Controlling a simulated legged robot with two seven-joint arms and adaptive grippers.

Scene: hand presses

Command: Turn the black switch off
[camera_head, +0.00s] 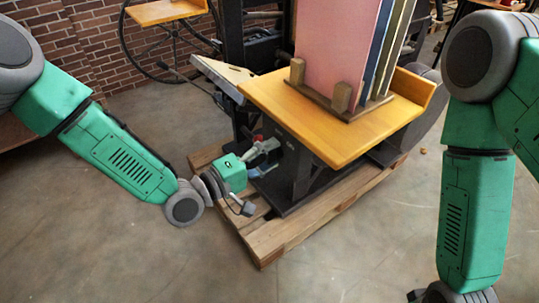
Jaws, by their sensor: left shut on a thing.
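My left gripper (262,152) reaches in from the left to the side of the dark hand press (305,178), below its wooden board. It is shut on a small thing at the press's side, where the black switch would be. The switch itself is hidden by the gripper fingers, and I cannot tell its position. A small red spot shows just above the fingers. My right arm hangs at the right, and only the top of its wrist shows at the bottom edge. The right gripper's fingers are out of the picture.
The press stands on a wooden pallet (268,240). Its wooden board (300,118) carries upright coloured panels (330,45) in a wooden holder. A spoked wheel (160,45) and a brick wall (85,45) are behind. The floor in front is clear.

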